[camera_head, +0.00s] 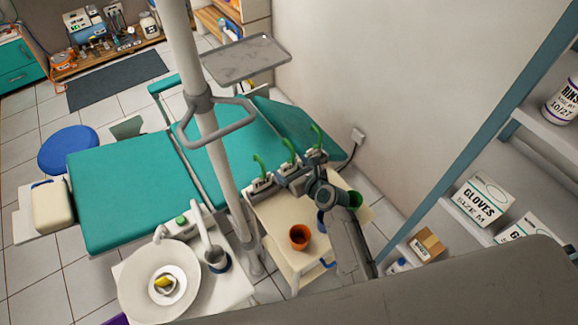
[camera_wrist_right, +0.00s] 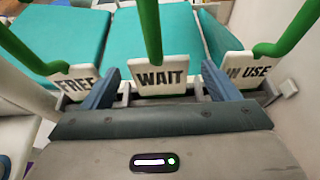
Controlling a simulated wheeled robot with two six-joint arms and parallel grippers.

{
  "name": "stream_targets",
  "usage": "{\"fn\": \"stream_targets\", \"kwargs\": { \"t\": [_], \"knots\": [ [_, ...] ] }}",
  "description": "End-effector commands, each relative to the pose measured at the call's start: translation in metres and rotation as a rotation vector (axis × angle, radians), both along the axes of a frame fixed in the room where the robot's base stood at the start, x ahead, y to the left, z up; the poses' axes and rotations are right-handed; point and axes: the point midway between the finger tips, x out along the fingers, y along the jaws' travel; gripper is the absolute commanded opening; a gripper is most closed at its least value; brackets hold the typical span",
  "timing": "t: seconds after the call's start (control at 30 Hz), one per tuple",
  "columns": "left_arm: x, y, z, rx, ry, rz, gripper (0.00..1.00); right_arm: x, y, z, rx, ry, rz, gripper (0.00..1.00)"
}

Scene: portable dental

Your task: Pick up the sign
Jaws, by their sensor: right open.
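Three white signs with green hooked handles stand in a row at the far edge of a small cream cart (camera_head: 268,222). In the right wrist view they read FREE (camera_wrist_right: 76,80), WAIT (camera_wrist_right: 162,78) and IN USE (camera_wrist_right: 248,69), from left to right. Their green handles (camera_head: 290,148) show in the head view. My right gripper (camera_head: 298,169) is open at the row. In the wrist view its fingers (camera_wrist_right: 160,88) stand on either side of the WAIT sign, with no clear grip on it. My left gripper is not in view.
A teal dental chair (camera_head: 135,185) lies beyond the signs. A pale pole (camera_head: 215,150) rises left of the cart, and a white wall (camera_head: 350,70) bounds the right.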

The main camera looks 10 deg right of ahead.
Motion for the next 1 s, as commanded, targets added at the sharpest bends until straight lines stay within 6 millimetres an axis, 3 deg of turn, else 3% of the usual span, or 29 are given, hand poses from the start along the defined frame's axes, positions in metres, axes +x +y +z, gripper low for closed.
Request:
{"fn": "stream_targets", "kwargs": {
  "t": [0.2, 0.47, 0.77, 1.0],
  "knots": [
    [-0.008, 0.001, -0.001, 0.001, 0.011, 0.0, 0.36, 0.0, 0.0, -0.001, 0.0, 0.0, 0.0, 0.82],
    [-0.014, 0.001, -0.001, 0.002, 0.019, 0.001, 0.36, 0.0, 0.0, 0.0, 0.0, 0.0, 0.0, 0.33],
    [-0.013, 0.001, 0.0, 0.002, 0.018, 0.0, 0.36, 0.0, 0.0, 0.005, 0.001, -0.002, 0.0, 0.33],
    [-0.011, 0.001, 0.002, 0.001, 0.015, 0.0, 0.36, 0.001, 0.0, 0.047, 0.001, -0.006, -0.001, 0.33]
  ]
}}
